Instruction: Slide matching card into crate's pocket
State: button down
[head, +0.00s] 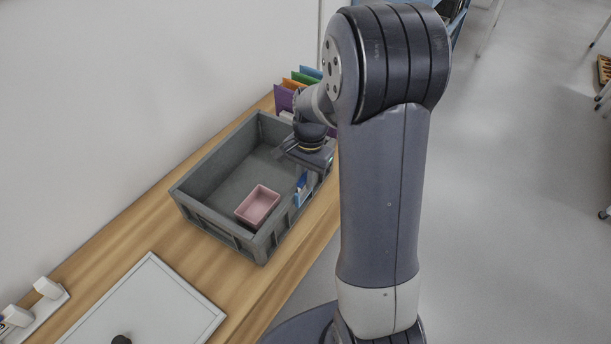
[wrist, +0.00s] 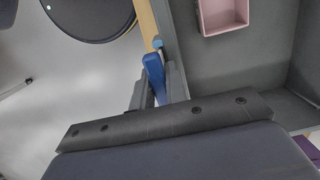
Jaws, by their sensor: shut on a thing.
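The grey crate (head: 222,158) stands on the wooden table, and its wall also shows in the wrist view (wrist: 174,48). My gripper (head: 304,170) is at the crate's right wall. In the wrist view my gripper (wrist: 158,88) is shut on a blue card (wrist: 153,72), seen nearly edge-on beside the wall's top edge. A small lighter blue piece (wrist: 158,43) shows just beyond it. In the head view a blue and white piece (head: 301,189) shows at the wall below my gripper. I cannot tell whether the card is inside a pocket; the pocket is not clear.
A pink tray (head: 258,206) lies inside the crate near its front right. Several coloured cards (head: 299,80) stand behind the crate. A white board (head: 150,306) lies on the wooden table (head: 108,243) in front. White objects (head: 46,289) sit at the far left. A wall borders the table.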

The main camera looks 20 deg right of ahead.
jog(key=shift+f, duration=0.1)
jog(key=shift+f, duration=0.15)
jog(key=c, duration=1.3)
grip_release()
jog(key=shift+c, duration=0.2)
jog(key=r, duration=0.7)
jog(key=d+r, duration=0.1)
jog(key=r, duration=0.2)
jog(key=shift+w+r, duration=0.35)
jog(key=f, duration=0.7)
jog(key=a+f, duration=0.1)
jog(key=f, duration=0.2)
jog(key=shift+s+f, duration=0.4)
jog(key=shift+r, duration=0.35)
jog(key=shift+f+b, duration=0.25)
jog(key=shift+b, duration=0.05)
